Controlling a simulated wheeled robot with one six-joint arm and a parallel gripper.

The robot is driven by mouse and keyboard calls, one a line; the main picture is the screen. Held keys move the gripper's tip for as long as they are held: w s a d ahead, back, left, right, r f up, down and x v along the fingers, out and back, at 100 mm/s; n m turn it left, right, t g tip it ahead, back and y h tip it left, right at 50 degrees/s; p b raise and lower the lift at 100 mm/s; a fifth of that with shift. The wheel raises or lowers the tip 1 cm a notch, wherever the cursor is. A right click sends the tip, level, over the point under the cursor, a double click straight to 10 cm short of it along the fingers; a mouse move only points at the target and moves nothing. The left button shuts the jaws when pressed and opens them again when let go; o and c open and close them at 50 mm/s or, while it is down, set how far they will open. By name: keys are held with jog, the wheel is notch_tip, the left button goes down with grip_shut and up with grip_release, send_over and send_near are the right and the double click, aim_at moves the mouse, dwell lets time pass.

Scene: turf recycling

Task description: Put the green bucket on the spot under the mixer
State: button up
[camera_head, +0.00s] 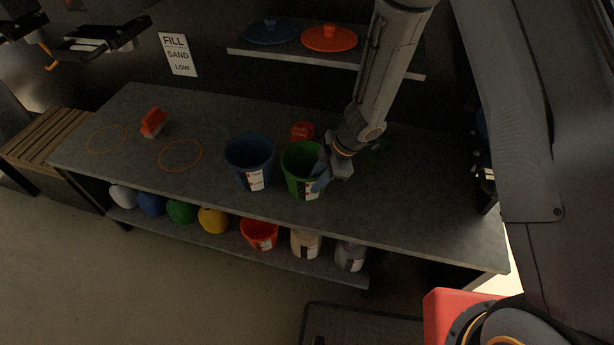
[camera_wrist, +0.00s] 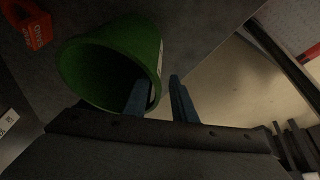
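The green bucket (camera_head: 292,178) stands upright on the grey workbench, right of a blue bucket (camera_head: 240,172). My gripper (camera_head: 321,174) is at its right side. In the wrist view, the blue fingers of my gripper (camera_wrist: 160,98) straddle the wall of the green bucket (camera_wrist: 100,65). One finger is inside the rim and the other is outside, with a visible gap between them. Two orange ring spots, a left one (camera_head: 107,138) and a right one (camera_head: 180,155), are marked on the bench's left part. Dark machinery (camera_head: 100,38) hangs at the upper left; I cannot tell which part is the mixer.
A red brush (camera_head: 153,122) stands between and behind the rings. A red labelled block (camera_head: 302,131) is behind the green bucket. A shelf above holds a blue lid (camera_head: 272,32) and an orange lid (camera_head: 329,38). The workbench (camera_head: 420,200) is clear at right.

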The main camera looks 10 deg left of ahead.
aim_at(311, 186)
jog(key=shift+w+p+x, duration=0.15)
jog(key=shift+p+x, duration=0.15)
jog(key=shift+x, duration=0.9)
jog(key=shift+w+p+x, duration=0.15)
jog(key=shift+p+x, duration=0.1)
jog(key=shift+x, duration=0.9)
grip_shut()
